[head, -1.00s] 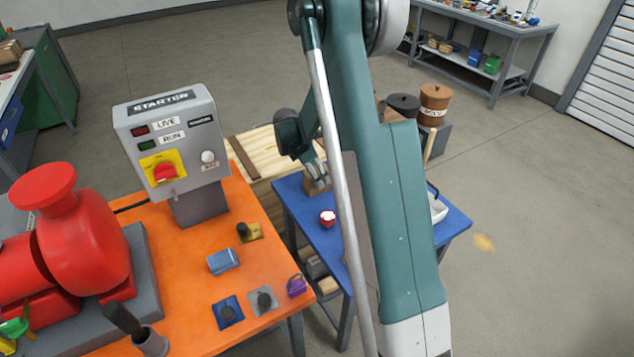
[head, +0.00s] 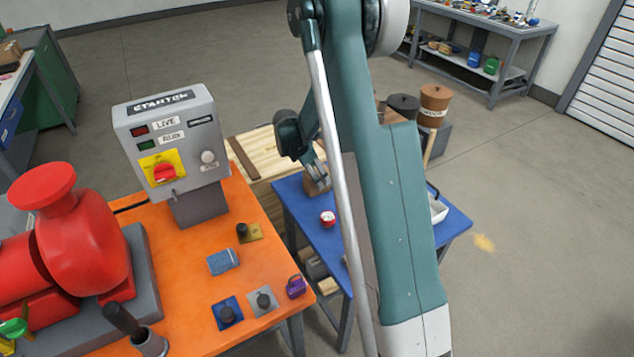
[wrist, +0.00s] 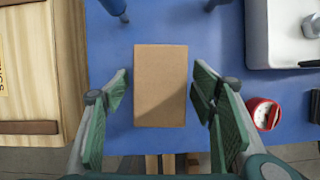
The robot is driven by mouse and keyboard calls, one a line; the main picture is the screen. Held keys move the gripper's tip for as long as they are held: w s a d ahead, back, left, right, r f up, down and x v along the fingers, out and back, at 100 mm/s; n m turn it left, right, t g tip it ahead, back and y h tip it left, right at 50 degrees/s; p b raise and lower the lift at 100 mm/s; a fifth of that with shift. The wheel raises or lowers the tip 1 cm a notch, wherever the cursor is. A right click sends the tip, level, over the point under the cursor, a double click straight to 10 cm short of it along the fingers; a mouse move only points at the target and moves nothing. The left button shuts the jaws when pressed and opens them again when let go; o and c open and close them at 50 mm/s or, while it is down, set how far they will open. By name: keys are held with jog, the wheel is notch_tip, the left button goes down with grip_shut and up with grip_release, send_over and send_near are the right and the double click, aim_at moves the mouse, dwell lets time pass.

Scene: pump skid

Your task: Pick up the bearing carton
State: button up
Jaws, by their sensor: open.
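The bearing carton (wrist: 160,87) is a plain brown box lying on the blue table (wrist: 205,45). In the wrist view it sits upright in the picture between the two green-padded fingers of my gripper (wrist: 160,93). There is a visible gap on each side, so the fingers are open and apart from it. In the head view my gripper (head: 318,177) is at the far left part of the blue table, at the carton (head: 308,190), which it partly hides. Whether the fingertips reach down beside the carton's sides is hard to tell.
A red and white round object (wrist: 263,113) lies right of my gripper, near a dark item. A white tray (wrist: 257,35) stands at the upper right. A wooden crate (wrist: 45,85) stands left of the table. The orange bench (head: 190,290) with the starter box (head: 170,140) is further left.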

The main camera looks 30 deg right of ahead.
jog(key=shift+f, duration=0.1)
jog(key=shift+c, duration=0.6)
jog(key=c, duration=1.1)
jog(key=shift+r+p, duration=1.3)
jog(key=shift+r, duration=3.95)
